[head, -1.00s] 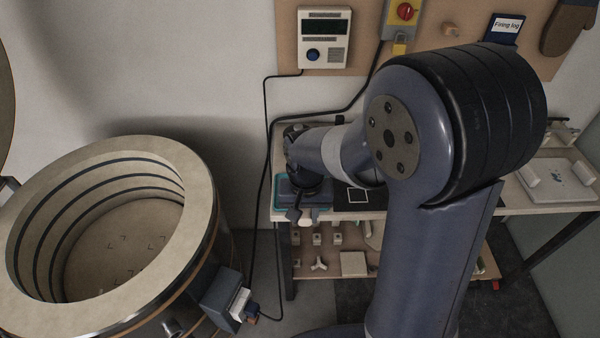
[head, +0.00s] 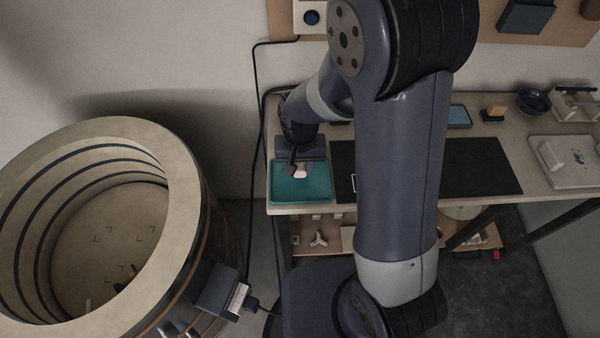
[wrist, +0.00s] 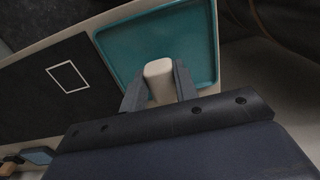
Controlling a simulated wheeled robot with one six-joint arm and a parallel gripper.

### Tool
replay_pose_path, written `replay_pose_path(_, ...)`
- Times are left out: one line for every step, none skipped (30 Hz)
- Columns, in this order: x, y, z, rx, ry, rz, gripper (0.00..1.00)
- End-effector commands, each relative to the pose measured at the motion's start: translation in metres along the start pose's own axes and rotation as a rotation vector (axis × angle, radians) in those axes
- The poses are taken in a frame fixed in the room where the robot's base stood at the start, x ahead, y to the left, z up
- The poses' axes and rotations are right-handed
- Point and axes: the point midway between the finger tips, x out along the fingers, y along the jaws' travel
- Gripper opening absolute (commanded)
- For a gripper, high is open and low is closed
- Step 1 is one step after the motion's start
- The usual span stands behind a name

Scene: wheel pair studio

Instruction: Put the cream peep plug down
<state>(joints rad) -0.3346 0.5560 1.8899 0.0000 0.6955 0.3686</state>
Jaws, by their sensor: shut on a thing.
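My gripper (wrist: 158,88) is shut on the cream peep plug (wrist: 159,78), a pale rounded block between the two dark fingers in the wrist view. In the head view the plug (head: 299,171) shows as a small pale spot below my gripper (head: 298,166). A teal tray (head: 315,188) lies at the left end of the bench, and its bare floor also shows in the wrist view (wrist: 185,38). The plug is over the tray; I cannot tell whether it touches the tray's floor.
A black mat (head: 480,170) with a white outlined square (wrist: 68,77) lies beside the tray. A large round kiln (head: 180,190) with an open top stands at the left. A cable hangs on the wall.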

Motion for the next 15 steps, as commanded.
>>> replay_pose_path(0.005,0.000,0.000,0.000,-0.002,0.001,0.01)
replay_pose_path(0.008,0.000,0.001,0.000,-0.003,0.001,0.01)
replay_pose_path(0.013,0.000,0.001,0.000,-0.004,0.002,0.01)
replay_pose_path(0.018,0.001,0.001,0.000,-0.004,0.002,0.01)
replay_pose_path(0.022,0.001,0.001,0.000,-0.005,0.002,0.01)
replay_pose_path(0.028,0.000,0.001,0.000,-0.004,0.002,0.01)
replay_pose_path(0.031,0.001,0.001,0.000,-0.005,0.002,0.01)
replay_pose_path(0.034,0.000,0.001,0.000,-0.004,0.002,0.01)
replay_pose_path(0.038,0.000,0.001,0.000,-0.003,0.001,0.01)
replay_pose_path(0.040,0.000,0.001,0.000,-0.003,0.001,0.01)
replay_pose_path(0.041,0.000,0.001,0.000,-0.003,0.001,0.01)
replay_pose_path(0.042,0.000,0.001,0.000,-0.001,0.000,0.01)
replay_pose_path(0.042,0.000,0.001,0.000,0.000,0.000,0.01)
replay_pose_path(0.042,0.000,0.000,0.000,0.000,0.000,0.01)
replay_pose_path(0.042,0.000,0.000,0.000,0.000,0.000,0.01)
